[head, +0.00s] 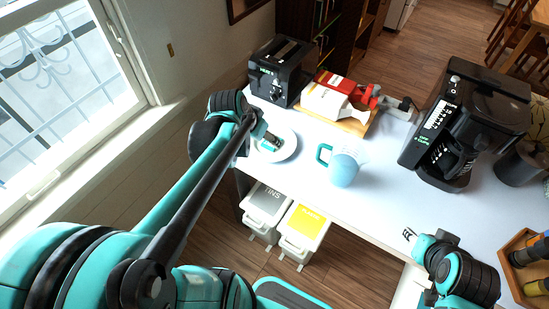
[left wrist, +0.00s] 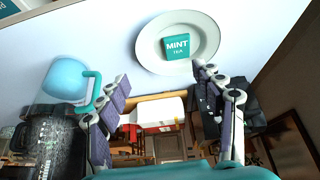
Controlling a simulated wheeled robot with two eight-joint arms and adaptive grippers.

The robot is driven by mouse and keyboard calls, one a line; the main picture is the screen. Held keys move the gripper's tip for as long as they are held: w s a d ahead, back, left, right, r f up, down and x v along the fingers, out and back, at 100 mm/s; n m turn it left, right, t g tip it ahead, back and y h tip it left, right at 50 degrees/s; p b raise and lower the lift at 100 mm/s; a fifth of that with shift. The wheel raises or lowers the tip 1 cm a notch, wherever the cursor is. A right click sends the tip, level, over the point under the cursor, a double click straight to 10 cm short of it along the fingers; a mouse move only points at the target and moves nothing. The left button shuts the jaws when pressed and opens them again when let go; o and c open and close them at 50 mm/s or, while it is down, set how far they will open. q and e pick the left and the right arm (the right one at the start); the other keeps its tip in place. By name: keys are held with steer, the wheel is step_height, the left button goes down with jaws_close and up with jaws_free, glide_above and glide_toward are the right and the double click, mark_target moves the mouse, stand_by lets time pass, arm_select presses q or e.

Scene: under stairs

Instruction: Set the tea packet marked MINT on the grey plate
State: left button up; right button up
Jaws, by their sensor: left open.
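The teal tea packet marked MINT (left wrist: 177,47) lies on a pale grey-white plate (left wrist: 209,38) in the left wrist view, inside its rim. In the head view the packet (head: 271,143) and the plate (head: 288,152) are at the left end of the white counter, partly hidden by my left arm. My left gripper (left wrist: 160,74) is open and empty, its fingers spread near the plate's edge and apart from the packet. In the head view it is mostly hidden behind its own arm. My right arm's end (head: 450,265) is at the lower right; its finger opening is unclear.
A blue pitcher (head: 345,164) stands right of the plate. A black toaster (head: 282,72) and a red-and-white box on a wooden tray (head: 352,124) are behind. A coffee machine (head: 465,125) stands at the right. Two bins (head: 303,228) are below the counter. The counter's front middle is clear.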

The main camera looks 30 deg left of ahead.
arm_select(q)
steer(key=s+d+r+t, duration=0.1)
steer(key=s+d, duration=0.9)
steer(key=d, duration=0.2)
steer(key=shift+s+r+n+t, duration=0.15)
steer(key=shift+s+n+t, duration=0.1)
steer(key=shift+n+t, duration=0.05)
